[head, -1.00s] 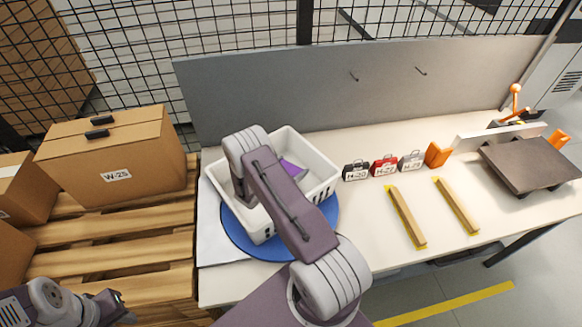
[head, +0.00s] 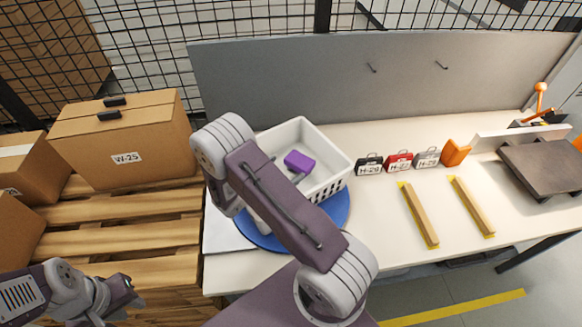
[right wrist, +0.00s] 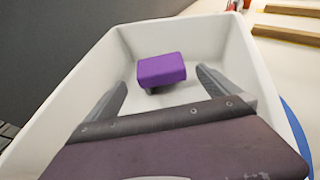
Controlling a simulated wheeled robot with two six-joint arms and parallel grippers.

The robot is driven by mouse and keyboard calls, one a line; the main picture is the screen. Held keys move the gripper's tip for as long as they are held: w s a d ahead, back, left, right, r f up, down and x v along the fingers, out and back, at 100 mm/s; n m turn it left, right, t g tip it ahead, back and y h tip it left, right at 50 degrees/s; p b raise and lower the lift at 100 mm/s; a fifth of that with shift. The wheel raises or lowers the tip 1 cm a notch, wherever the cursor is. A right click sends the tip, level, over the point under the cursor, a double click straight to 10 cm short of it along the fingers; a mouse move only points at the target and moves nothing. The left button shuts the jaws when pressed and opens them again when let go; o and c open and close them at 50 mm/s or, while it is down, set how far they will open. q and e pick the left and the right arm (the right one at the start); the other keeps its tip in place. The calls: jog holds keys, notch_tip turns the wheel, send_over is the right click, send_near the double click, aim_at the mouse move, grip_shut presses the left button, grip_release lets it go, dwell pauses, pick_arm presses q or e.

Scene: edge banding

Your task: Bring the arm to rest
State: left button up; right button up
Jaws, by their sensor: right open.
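My right arm (head: 285,215) reaches over the white bin (head: 338,178) in the head view, and its gripper is hidden there behind the arm. In the right wrist view my right gripper (right wrist: 162,80) is open, with its two fingers apart over the bin's inside. A purple block (head: 300,161) lies in the bin; it also shows in the right wrist view (right wrist: 162,69), ahead of the fingers with nothing gripping it. My left gripper (head: 126,288) is at the lower left by the pallet; its jaw opening is not clear.
The bin stands on a blue disc (head: 340,215) on the white table. To its right are black (head: 369,165), red (head: 399,162) and grey (head: 427,158) cases and two wooden strips (head: 418,214). Cardboard boxes (head: 125,150) stand on a pallet at left. A grey panel closes the back.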

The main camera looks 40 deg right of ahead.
dwell(0.5)
notch_tip(320, 180, up, 8)
jog(key=d+r+m+g, duration=0.1)
jog(key=d+m, duration=0.1)
jog(key=m, duration=0.2)
jog(key=s+m+g+y, duration=0.1)
jog(key=s+m, duration=0.1)
jog(key=s, duration=0.1)
jog(key=s+a+m+g+y, duration=0.1)
jog(key=s+m+y, duration=0.1)
jog(key=s, duration=0.2)
jog(key=s+a+m+g+y, duration=0.1)
jog(key=s+m, duration=0.1)
jog(key=s, duration=0.2)
jog(key=shift+s+a+r+m+g, duration=0.1)
jog(key=shift+s+a+m+g, duration=0.1)
jog(key=shift+m+g, duration=0.15)
jog(key=s+a+f+m+t+y, duration=0.1)
jog(key=a+m+y, duration=0.3)
jog(key=a, duration=0.4)
jog(key=s+a+f+m+t+y, duration=0.1)
jog(key=s+a+f+m+y, duration=0.1)
jog(key=a+m+y, duration=0.3)
jog(key=a+m, duration=0.2)
jog(key=shift+s+a+f, duration=0.2)
jog(key=shift+a+f, duration=0.2)
